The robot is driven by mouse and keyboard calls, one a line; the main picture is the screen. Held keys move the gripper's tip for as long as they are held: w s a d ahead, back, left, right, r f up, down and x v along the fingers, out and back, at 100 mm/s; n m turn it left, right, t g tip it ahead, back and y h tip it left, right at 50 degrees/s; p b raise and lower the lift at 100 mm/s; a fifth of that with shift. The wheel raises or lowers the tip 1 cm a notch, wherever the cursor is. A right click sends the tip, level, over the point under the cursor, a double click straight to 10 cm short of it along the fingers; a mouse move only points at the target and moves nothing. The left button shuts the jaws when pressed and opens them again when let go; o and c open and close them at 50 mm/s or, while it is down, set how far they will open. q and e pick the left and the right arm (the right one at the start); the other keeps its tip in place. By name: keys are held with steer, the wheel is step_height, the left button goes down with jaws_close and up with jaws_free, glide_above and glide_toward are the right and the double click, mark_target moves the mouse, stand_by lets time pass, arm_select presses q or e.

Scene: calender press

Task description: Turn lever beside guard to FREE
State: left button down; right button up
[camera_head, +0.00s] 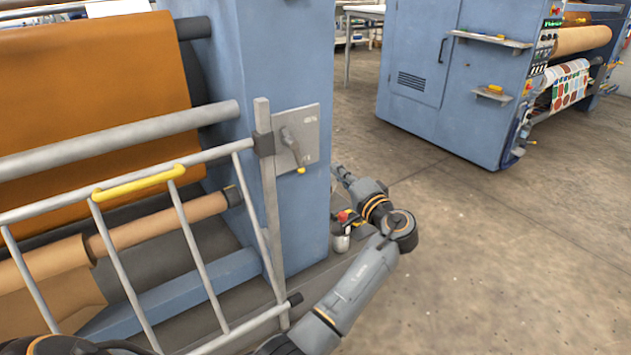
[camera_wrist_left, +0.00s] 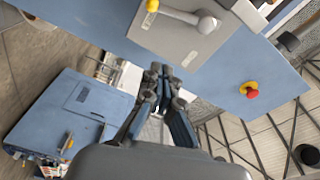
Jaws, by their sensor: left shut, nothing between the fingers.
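The lever (camera_head: 295,150) is a grey handle with a yellow tip on a grey plate (camera_head: 311,125), fixed to the blue machine post. It points down, slightly to the right. In the left wrist view the lever (camera_wrist_left: 180,14) and its plate (camera_wrist_left: 185,42) are at the top, partly cut off. The barred guard (camera_head: 190,240), with a yellow handle, stands left of the plate. My left gripper (camera_head: 337,172) is right of the plate, apart from the lever. In the wrist view its fingers (camera_wrist_left: 161,72) are together and empty. Any FREE marking is unreadable. My right gripper is not in view.
A red button on a yellow base (camera_head: 343,216) sits low on the post near my left arm; it also shows in the wrist view (camera_wrist_left: 251,92). Brown rolls lie behind the guard. Another blue machine (camera_head: 420,75) stands at the back right. Open floor lies between.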

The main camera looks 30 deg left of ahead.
mark_target(294, 152)
arm_select(q)
steer(key=x, duration=1)
steer(key=shift+a+f+b, duration=0.1)
steer(key=shift+b, duration=0.25)
steer(key=shift+s+f, duration=0.25)
steer(key=shift+s, duration=0.8)
steer(key=shift+s+a+f+p, duration=0.1)
steer(key=shift+s+p, duration=0.05)
steer(key=shift+s, duration=0.25)
steer(key=shift+s+a+f+p, duration=0.1)
steer(key=shift+s+p, duration=0.05)
steer(key=shift+s, duration=0.3)
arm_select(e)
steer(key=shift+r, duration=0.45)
arm_select(q)
steer(key=m+p, duration=0.1)
steer(key=s+m+p, duration=0.1)
steer(key=p, duration=0.1)
steer(key=m+p, duration=0.1)
steer(key=shift+s+a+f+h+p, duration=0.2)
steer(key=shift+a+f+h+p, duration=0.1)
steer(key=shift+f+p, duration=0.1)
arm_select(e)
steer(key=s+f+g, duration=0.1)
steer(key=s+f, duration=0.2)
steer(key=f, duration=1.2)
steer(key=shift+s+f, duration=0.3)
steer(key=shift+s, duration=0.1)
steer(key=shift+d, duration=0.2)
